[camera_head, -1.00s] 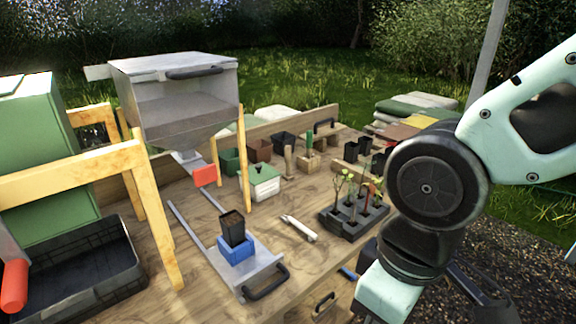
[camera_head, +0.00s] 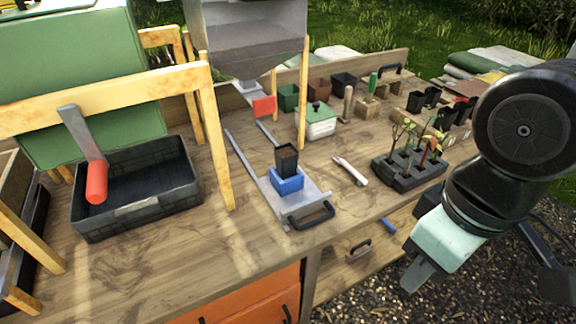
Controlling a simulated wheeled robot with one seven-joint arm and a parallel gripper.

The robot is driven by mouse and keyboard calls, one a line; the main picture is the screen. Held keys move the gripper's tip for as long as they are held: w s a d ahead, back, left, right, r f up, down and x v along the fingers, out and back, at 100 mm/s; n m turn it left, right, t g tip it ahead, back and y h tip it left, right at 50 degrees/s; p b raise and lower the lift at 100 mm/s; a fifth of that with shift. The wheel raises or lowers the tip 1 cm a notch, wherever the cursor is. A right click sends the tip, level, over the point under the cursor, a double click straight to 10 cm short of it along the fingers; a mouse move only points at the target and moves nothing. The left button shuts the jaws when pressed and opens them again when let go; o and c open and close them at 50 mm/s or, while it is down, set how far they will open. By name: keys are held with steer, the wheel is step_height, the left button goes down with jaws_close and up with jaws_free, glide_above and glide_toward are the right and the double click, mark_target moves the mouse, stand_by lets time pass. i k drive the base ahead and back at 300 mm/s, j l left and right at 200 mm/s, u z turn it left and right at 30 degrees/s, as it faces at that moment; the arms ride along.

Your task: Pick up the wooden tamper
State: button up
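A slim upright wooden piece (camera_head: 348,103), which looks like the wooden tamper, stands towards the back of the wooden bench (camera_head: 190,262). It is between the green-lidded white box and a wooden block with a green-handled tool. My gripper (camera_head: 417,279) is at the lower right, beyond the bench's front edge and well apart from the tamper. It points down over the gravel. Only a grey tip shows below the pale wrist, so I cannot tell whether it is open or shut.
A seedling tray (camera_head: 408,180) lies between my arm and the tamper. A white-handled tool (camera_head: 350,171) lies on bare bench. A metal slide with a blue block (camera_head: 287,180) and black pot (camera_head: 287,158) stands left. A black crate (camera_head: 140,215) sits further left, near wooden posts.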

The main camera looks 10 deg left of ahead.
mark_target(344, 120)
steer(key=u, duration=0.55)
steer(key=i+l+u, duration=0.15)
steer(key=l+u, duration=0.15)
steer(key=i+l+u, duration=0.15)
steer(key=l+u, duration=0.5)
steer(key=i+l, duration=0.1)
steer(key=l, duration=0.5)
steer(key=i+l+u, duration=0.1)
steer(key=l, duration=0.5)
steer(key=i+l, duration=0.1)
steer(key=l, duration=0.55)
steer(key=u, duration=0.05)
